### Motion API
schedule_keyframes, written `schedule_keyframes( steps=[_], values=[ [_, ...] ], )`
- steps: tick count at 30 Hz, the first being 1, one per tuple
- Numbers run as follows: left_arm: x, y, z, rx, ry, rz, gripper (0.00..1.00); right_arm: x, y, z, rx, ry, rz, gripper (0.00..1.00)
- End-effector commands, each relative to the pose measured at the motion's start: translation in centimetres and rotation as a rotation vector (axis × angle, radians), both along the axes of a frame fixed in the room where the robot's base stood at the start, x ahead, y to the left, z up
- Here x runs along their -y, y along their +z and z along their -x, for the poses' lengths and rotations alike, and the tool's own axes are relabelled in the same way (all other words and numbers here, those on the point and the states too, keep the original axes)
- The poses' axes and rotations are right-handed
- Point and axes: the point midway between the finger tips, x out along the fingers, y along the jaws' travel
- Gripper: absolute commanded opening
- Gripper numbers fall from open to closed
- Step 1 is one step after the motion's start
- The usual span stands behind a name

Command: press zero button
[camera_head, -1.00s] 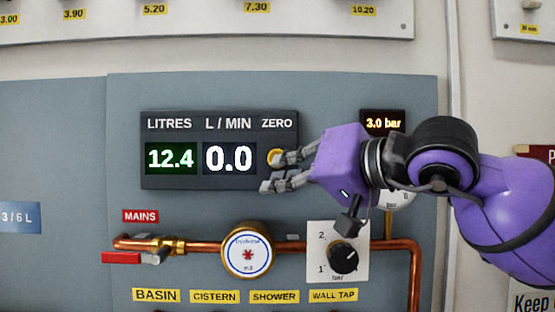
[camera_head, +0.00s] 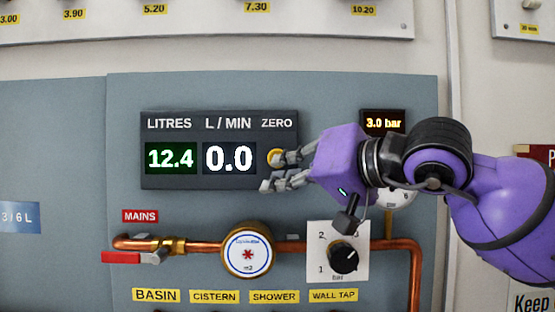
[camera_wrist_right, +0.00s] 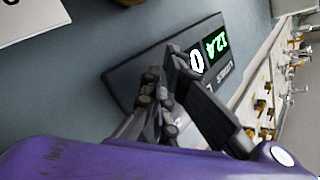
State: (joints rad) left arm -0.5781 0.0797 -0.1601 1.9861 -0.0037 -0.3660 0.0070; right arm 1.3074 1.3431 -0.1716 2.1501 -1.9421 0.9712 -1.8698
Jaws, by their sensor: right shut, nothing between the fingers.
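The yellow zero button (camera_head: 275,157) sits under the word ZERO on the dark display panel (camera_head: 220,182). The panel reads 12.4 litres and 0.0 L/min. My right gripper (camera_head: 272,172) comes in from the right, its fingers in front of the panel's right end. The upper fingertip overlaps the button's right side; I cannot tell whether it touches. The gripper is shut and empty. In the right wrist view the fingers (camera_wrist_right: 185,95) lie across the panel (camera_wrist_right: 130,75) and hide the button. My left gripper is not in view.
Below the panel run a copper pipe (camera_head: 205,247), a red lever valve (camera_head: 122,257), a round meter (camera_head: 247,253) and a black pressure knob (camera_head: 342,257). A 3.0 bar display (camera_head: 383,123) is above my wrist. A gauge (camera_head: 398,197) is partly hidden behind my wrist.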

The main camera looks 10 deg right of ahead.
Motion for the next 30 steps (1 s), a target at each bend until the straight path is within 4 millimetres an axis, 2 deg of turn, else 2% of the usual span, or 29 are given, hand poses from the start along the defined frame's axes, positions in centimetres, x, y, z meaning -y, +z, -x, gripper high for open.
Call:
schedule_keyframes(
  steps=[14,30],
  values=[
    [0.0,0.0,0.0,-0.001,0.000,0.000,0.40,0.1,0.0,-0.2,0.000,-0.002,-0.001,0.00],
    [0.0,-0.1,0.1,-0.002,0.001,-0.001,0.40,-0.1,0.0,0.9,0.000,-0.002,-0.001,0.00]
  ],
)
